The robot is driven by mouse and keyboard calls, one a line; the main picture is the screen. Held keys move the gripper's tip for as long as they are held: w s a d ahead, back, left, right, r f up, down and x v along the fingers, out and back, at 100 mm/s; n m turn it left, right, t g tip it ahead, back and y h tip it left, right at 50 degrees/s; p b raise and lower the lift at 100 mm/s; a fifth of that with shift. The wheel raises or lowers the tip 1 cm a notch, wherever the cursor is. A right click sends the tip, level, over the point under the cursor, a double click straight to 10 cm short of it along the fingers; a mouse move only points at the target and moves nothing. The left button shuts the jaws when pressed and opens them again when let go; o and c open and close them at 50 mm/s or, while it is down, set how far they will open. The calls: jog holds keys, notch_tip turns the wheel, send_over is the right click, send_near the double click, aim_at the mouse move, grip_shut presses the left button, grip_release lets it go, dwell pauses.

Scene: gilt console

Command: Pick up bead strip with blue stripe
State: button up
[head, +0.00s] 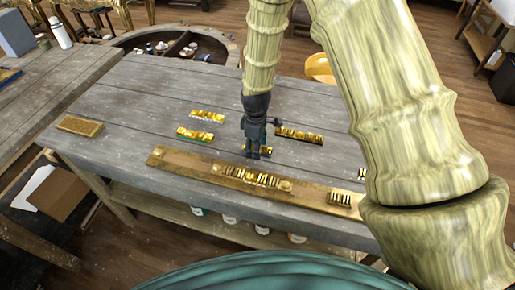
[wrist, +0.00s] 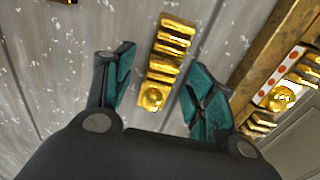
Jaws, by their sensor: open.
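A short gold bead strip (wrist: 168,55) lies on the grey table between the open fingers of my gripper (wrist: 160,70) in the wrist view, apart from both. Its near end has a round boss. In the head view my gripper (head: 255,150) points down over this strip (head: 266,151) and partly hides it. A small bluish patch shows there, but I cannot tell whether it is a stripe on the strip or part of a finger.
A long gold-brown board (head: 200,168) with bead pieces runs along the table's front. A green-edged strip (head: 195,134) and another strip (head: 207,115) lie left of my gripper; a longer strip (head: 300,135) lies right. A flat gold block (head: 80,125) sits far left.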

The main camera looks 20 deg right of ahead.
jog(key=c, duration=1.1)
jog(key=shift+r, duration=0.15)
